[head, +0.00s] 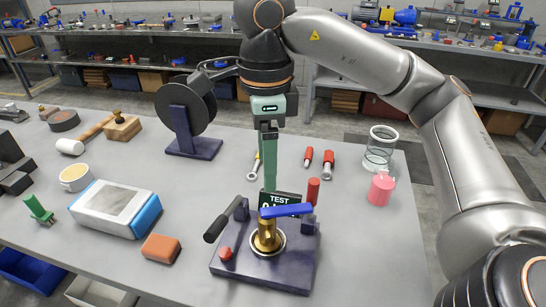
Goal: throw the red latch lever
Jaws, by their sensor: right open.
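A dark test fixture (283,277) stands at the table's front middle. An upright red grip (313,191) at its right rear looks like the red latch lever; its lower end is hidden. A brass valve (266,237) with a blue handle (287,210) stands on the fixture. A black-gripped lever (216,228) leans out at the left, above a red knob (225,253). My right gripper (269,186) points down behind the fixture, left of the red grip and apart from it in the picture. Its green fingers are open, seen edge-on, with tips partly hidden by the TEST sign (280,199).
A dark reel (186,110) on a stand is behind left. Red-handled tools (328,160), a glass jar (380,148) and a pink container (381,188) lie behind right. A blue-white box (118,209) and orange block (160,248) are left. The table right of the fixture is clear.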

